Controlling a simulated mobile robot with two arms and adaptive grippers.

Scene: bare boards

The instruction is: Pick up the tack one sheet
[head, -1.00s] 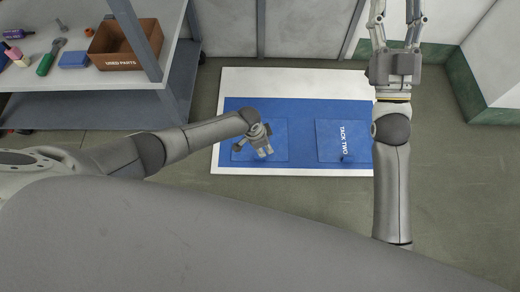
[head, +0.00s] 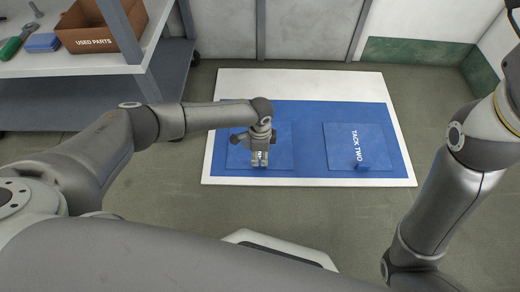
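Two square blue sheets lie side by side on a larger blue mat (head: 308,125) with a white border. The right sheet (head: 342,135) reads TACK TWO and has a small upright blue tab (head: 360,164) near its front edge. The left sheet (head: 281,134) is partly covered by my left gripper, and no lettering on it shows. My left gripper (head: 260,163) points down over the front middle of the left sheet. Its fingers are close together, and whether they hold a tab is hidden. My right gripper (head: 513,68) is cut off at the right edge, its fingers mostly out of view.
A grey shelf unit (head: 165,85) stands at the upper left. It holds a brown USED PARTS box (head: 90,42), a blue block (head: 42,43) and a green-handled tool (head: 12,46). A wall runs behind the mat. The floor (head: 180,205) around the mat is clear.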

